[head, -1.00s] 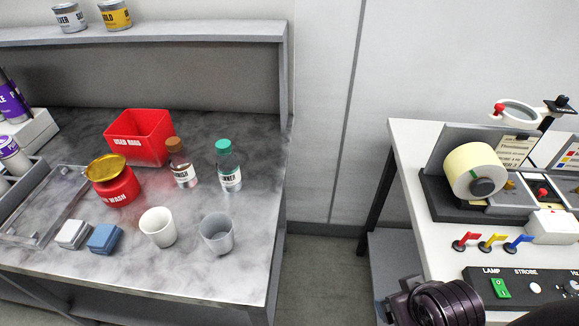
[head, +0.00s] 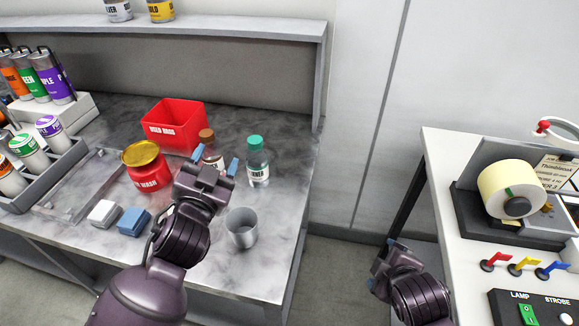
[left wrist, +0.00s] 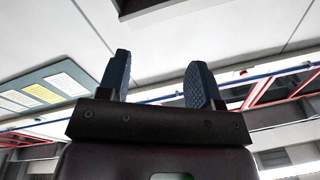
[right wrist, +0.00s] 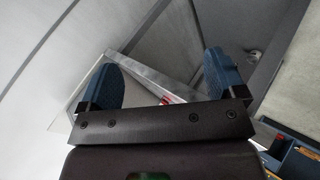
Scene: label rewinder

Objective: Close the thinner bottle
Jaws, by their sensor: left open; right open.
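The thinner bottle (head: 258,167) stands upright on the marbled bench, clear with a white label. A teal cap (head: 255,142) sits on its top; I cannot tell how tightly. My left gripper (head: 215,162) is open and empty, just left of the thinner bottle in the head view, with its fingers pointing up. It overlaps the brown-capped bottle (head: 207,136); the left wrist view (left wrist: 158,75) shows only ceiling between its fingers. My right gripper (head: 385,257) is open and empty, low beside the white table; its fingers also show in the right wrist view (right wrist: 160,75).
A red bin (head: 173,128), a red wash pot (head: 146,175) with a gold lid, a grey cup (head: 241,230), and white (head: 103,213) and blue (head: 134,220) blocks share the bench. A white table (head: 450,215) with the rewinder is on the right. A floor gap separates them.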

